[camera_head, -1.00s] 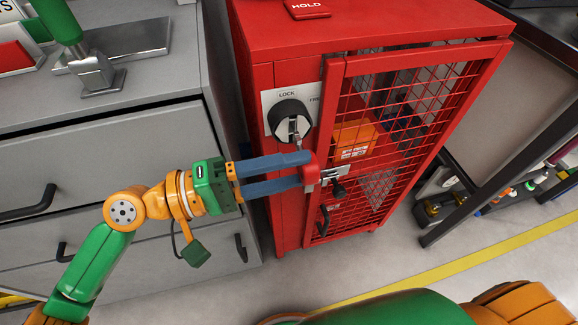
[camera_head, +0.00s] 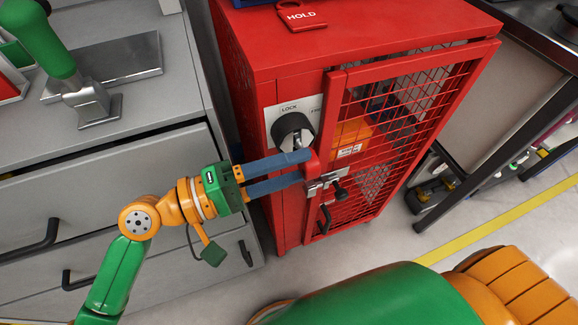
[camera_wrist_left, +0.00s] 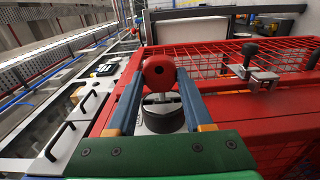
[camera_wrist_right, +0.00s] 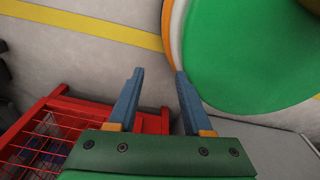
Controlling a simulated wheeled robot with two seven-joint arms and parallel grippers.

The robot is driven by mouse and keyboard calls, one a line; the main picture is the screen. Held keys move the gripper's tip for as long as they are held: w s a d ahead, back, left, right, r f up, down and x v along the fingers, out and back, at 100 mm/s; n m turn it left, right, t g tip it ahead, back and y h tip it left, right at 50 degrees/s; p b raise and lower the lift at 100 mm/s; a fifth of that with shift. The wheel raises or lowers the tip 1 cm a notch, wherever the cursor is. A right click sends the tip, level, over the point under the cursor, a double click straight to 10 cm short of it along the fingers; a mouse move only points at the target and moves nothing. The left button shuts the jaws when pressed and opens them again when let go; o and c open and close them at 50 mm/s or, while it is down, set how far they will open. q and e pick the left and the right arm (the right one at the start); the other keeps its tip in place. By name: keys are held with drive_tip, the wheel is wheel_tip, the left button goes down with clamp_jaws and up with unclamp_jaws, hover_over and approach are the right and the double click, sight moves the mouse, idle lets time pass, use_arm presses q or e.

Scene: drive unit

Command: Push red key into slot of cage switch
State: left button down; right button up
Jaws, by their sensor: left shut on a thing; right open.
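The cage switch (camera_head: 291,130) is a black round knob with a silver face on a plate marked LOCK, on the front of the red cabinet. My left gripper (camera_head: 308,165) is shut on the red key (camera_head: 313,161), in front of and a little below the switch in the head view. In the left wrist view, the key's round red head (camera_wrist_left: 159,70) is between the fingertips and its silver shaft points at the black switch (camera_wrist_left: 163,117). I cannot tell whether the shaft touches or enters the slot. My right gripper (camera_wrist_right: 160,73) is open and empty.
The red cabinet (camera_head: 262,75) has a mesh door (camera_head: 385,125) with a latch and black knob (camera_head: 338,190) close to my left fingers. A red HOLD tag (camera_head: 300,16) lies on top. Grey drawers (camera_head: 100,180) stand on the left. The floor (camera_head: 400,235) at right front is clear.

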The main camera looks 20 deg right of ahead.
use_arm(q)
drive_tip(key=shift+w, duration=0.45)
use_arm(e)
drive_tip(key=shift+w+d+f, duration=0.15)
drive_tip(key=shift+w+d, duration=0.4)
drive_tip(key=shift+d, duration=0.15)
use_arm(q)
drive_tip(key=shift+c, duration=1.1)
unclamp_jaws()
use_arm(e)
drive_tip(key=shift+w+a, duration=0.15)
